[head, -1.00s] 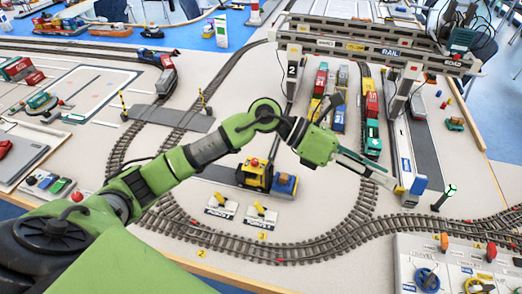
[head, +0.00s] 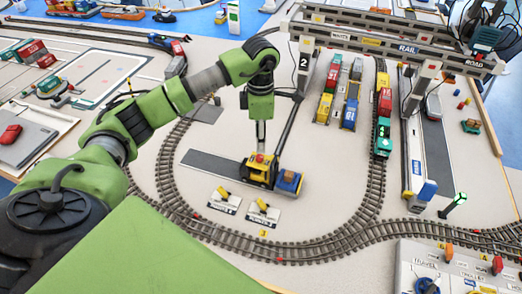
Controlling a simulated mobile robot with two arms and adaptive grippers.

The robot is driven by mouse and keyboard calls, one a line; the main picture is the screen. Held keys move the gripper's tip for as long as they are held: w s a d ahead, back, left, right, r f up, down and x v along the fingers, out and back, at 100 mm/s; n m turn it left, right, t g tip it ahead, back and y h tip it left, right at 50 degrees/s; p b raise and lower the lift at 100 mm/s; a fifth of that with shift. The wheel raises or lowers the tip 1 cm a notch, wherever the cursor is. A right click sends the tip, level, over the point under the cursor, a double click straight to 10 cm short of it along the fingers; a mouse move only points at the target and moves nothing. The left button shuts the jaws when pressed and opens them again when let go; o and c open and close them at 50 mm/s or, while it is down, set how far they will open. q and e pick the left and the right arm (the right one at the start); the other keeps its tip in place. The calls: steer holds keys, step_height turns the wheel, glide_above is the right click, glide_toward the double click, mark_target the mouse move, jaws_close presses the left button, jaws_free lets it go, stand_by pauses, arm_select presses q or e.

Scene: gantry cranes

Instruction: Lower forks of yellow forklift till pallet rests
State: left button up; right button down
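The yellow forklift (head: 256,173) stands on the layout in the middle of the head view, with a red spot on its top. A blue load (head: 288,180) sits at its right front; the forks and pallet are too small to make out, so I cannot tell whether the pallet touches the ground. My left gripper (head: 261,148) points straight down, its tips at or just above the forklift's top. Contact and finger opening are unclear. Two white blocks with yellow levers, a left one (head: 224,201) and a right one (head: 263,213), lie in front of the forklift. My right gripper is out of view.
A curved track (head: 300,247) loops around the forklift. A gantry crane (head: 390,48) spans trains and containers at the back right. A control panel (head: 455,265) is at the lower right, and a signal post (head: 453,204) stands nearby. A dark strip (head: 215,164) lies left of the forklift.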

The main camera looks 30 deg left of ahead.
mark_target(261, 156)
arm_select(q)
step_height(261, 156, down, 7)
steer(key=shift+p, duration=0.6)
steer(key=shift+d, duration=0.1)
jaws_close()
